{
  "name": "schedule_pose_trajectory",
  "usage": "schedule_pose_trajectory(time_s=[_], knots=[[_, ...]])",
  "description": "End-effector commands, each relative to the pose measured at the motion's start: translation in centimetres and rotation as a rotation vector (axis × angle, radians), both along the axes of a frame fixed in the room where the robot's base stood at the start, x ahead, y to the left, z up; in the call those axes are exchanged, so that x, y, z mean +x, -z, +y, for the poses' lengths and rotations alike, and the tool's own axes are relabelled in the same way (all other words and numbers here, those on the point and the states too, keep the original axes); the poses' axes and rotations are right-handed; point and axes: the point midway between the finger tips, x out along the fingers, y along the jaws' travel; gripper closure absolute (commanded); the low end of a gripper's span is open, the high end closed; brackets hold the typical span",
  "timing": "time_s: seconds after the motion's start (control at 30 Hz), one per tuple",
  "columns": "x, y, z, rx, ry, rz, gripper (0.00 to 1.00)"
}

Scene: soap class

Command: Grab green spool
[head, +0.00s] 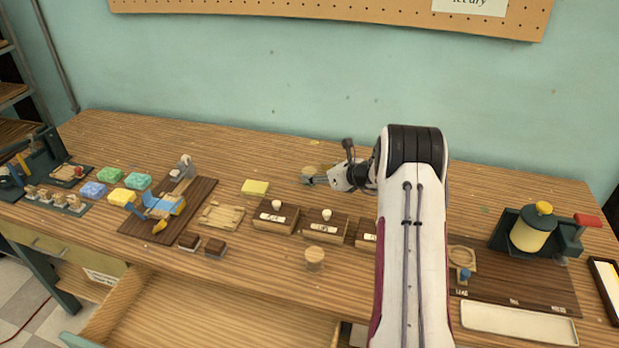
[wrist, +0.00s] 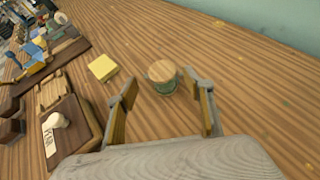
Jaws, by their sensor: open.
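The green spool (wrist: 162,85) stands upright on the table in the wrist view, with a round wooden top and a green side. It is just ahead of my gripper (wrist: 166,97), between the lines of its two spread fingers, and neither finger appears to touch it. My gripper is open and empty. In the head view my gripper (head: 312,181) is low over the back middle of the table, and the spool's pale round top (head: 310,170) shows partly behind the fingers.
A yellow block (head: 255,187) lies to the left. Wooden boxes with knobs (head: 323,227) stand in a row in front. Another round wooden-topped piece (head: 315,258) is near the front edge. The table behind and right of the spool in the wrist view is clear.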

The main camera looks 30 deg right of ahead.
Motion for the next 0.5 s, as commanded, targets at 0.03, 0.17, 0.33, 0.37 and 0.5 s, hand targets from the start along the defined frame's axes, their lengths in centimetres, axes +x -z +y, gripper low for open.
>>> schedule_pose_trajectory(time_s=[0.03,0.17,0.33,0.37,0.5], knots=[[0.1,0.0,0.0,0.000,0.000,0.000,0.48],[0.5,0.3,0.0,-0.001,0.000,0.000,0.48],[1.5,1.0,0.1,-0.001,-0.002,0.001,0.48],[1.8,1.2,0.1,0.000,-0.002,0.001,0.48],[2.9,1.8,0.2,-0.001,-0.003,0.000,0.48]])
